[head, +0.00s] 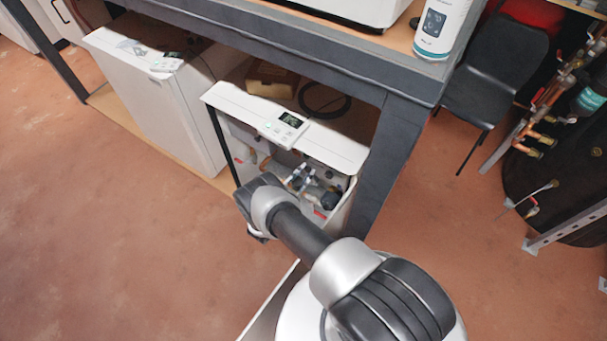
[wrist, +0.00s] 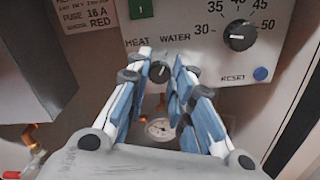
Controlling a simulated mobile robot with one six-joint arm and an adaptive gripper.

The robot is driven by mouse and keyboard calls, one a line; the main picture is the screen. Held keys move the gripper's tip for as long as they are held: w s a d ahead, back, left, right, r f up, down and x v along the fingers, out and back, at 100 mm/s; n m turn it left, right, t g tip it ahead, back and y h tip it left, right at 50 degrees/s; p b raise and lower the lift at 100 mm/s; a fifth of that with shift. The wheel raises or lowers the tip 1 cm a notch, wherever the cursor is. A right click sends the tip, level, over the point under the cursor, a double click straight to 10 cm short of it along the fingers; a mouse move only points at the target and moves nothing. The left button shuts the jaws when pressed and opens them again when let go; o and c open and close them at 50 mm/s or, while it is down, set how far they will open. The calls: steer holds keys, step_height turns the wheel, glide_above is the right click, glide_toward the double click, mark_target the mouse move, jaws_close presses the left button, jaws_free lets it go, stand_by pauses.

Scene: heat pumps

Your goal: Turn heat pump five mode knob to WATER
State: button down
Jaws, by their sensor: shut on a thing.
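The mode knob (wrist: 160,73) is a small dark round knob on the pale control panel, below the printed words HEAT and WATER. In the wrist view my gripper (wrist: 163,58) has its blue-padded fingers on either side of it, shut on it. Where the knob's pointer aims is too small to tell for sure. In the head view my arm reaches down to the open-fronted white heat pump (head: 330,150) under the bench, and the knob is hidden there.
A larger temperature dial (wrist: 240,35) sits up and right of the knob, with a blue reset button (wrist: 261,73) below it. A gauge (wrist: 160,128) is under the fingers. The bench leg (head: 385,160) stands right of the unit. Floor at left is clear.

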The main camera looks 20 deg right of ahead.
steer(key=c, duration=1.4)
jaws_free()
steer(key=v, duration=1.2)
steer(key=shift+a, duration=0.1)
